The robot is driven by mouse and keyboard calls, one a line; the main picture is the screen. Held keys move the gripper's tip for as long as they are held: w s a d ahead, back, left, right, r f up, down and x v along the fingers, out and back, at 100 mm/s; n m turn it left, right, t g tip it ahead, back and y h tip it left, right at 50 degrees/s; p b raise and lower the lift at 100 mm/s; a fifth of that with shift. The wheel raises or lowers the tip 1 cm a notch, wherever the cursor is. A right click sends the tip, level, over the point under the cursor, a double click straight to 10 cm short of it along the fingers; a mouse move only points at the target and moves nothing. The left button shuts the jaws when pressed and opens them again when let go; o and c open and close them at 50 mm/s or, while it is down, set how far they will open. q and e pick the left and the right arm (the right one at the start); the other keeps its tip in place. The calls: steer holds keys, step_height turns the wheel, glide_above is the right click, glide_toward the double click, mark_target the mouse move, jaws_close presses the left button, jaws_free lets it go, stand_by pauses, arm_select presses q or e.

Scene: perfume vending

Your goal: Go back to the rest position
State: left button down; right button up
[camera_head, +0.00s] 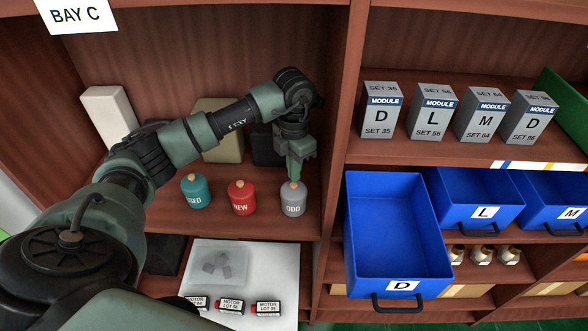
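My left arm reaches in from the left across the shelf bay, and my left gripper (295,176) points down right above the grey jar (292,201) labelled ODD. Its fingertips are at the jar's small orange knob; I cannot tell whether they touch or grip it. The jar stands upright on the shelf. A red jar (242,200) labelled NEW and a teal jar (196,192), its label partly readable, stand to its left. My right gripper is not in view.
An open blue drawer D (395,230) juts out on the right, beside drawers L (480,200) and M (548,200). Several grey module boxes (427,112) stand above. A white panel (268,265) with small motors lies below the jars. A divider (337,150) separates the bays.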

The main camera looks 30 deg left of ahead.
arm_select(q)
steer(key=shift+f+b, duration=0.65)
steer(key=shift+f, duration=0.35)
steer(key=shift+r, duration=0.1)
step_height(320, 180, up, 7)
steer(key=p, duration=0.4)
stand_by(0.6)
stand_by(0.5)
